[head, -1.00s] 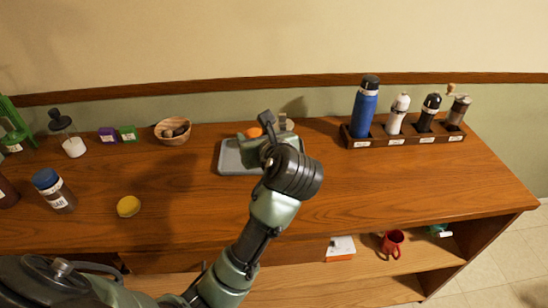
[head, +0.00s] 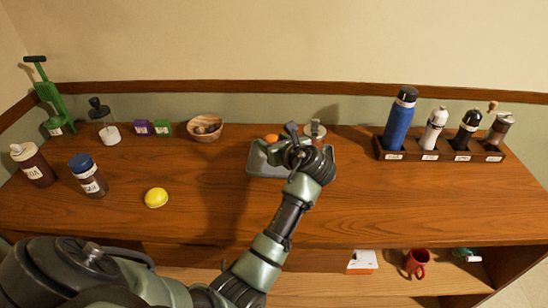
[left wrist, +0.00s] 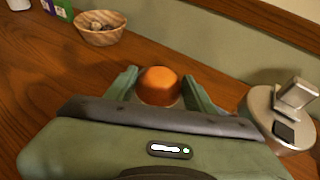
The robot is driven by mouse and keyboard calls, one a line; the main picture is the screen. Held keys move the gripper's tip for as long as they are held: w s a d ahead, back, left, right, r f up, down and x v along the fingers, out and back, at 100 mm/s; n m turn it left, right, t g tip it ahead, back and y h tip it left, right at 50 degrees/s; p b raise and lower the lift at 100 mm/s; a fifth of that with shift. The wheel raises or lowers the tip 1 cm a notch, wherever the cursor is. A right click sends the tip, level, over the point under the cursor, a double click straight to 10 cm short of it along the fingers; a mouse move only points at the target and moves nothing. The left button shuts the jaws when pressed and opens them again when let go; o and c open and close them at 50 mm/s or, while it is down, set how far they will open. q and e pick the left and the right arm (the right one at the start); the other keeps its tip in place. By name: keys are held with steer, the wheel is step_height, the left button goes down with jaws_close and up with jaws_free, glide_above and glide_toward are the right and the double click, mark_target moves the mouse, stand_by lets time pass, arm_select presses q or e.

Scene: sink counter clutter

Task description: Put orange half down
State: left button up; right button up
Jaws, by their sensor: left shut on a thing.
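The orange half (head: 271,138) shows at the back edge of the grey tray (head: 256,168) in the head view. In the left wrist view the orange half (left wrist: 158,84) sits between the two green fingers of my left gripper (left wrist: 160,88), which is shut on it. In the head view my left gripper (head: 277,145) is above the tray and partly hidden by its own wrist. I cannot tell whether the orange half touches the tray or counter. My right gripper is not in view.
A metal device with a lever (head: 315,130) stands just right of the gripper, also close in the left wrist view (left wrist: 262,112). A wooden bowl (head: 205,128) is to the left. A rack (head: 440,154) with bottles and grinders is at right. A yellow round thing (head: 156,198) lies front left.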

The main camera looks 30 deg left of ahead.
arm_select(q)
step_height(320, 180, down, 6)
steer(key=shift+r, duration=0.2)
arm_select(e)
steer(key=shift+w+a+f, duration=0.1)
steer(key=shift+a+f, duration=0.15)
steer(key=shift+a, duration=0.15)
arm_select(q)
steer(key=shift+f, duration=0.1)
steer(key=o, duration=1.4)
steer(key=shift+c, duration=0.2)
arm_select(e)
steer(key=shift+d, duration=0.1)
